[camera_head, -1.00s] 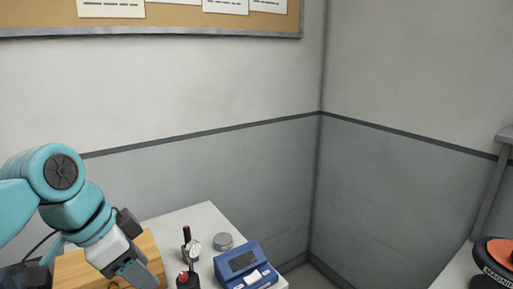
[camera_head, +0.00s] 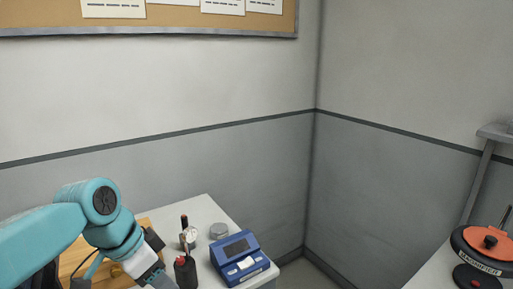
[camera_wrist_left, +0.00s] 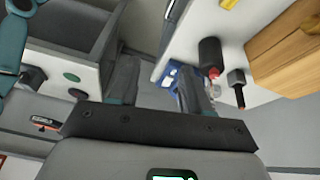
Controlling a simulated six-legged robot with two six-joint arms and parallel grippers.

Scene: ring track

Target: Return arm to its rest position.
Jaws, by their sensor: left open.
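My left arm (camera_head: 105,215) is teal and comes in from the left in the head view, reaching over the white table at the lower left. Its gripper (camera_head: 158,280) is partly cut off by the bottom edge there. In the left wrist view the two dark fingers of my left gripper (camera_wrist_left: 160,90) stand apart with nothing between them.
An orange and black magnifier (camera_head: 488,245) stands at the right. Walls meet behind.

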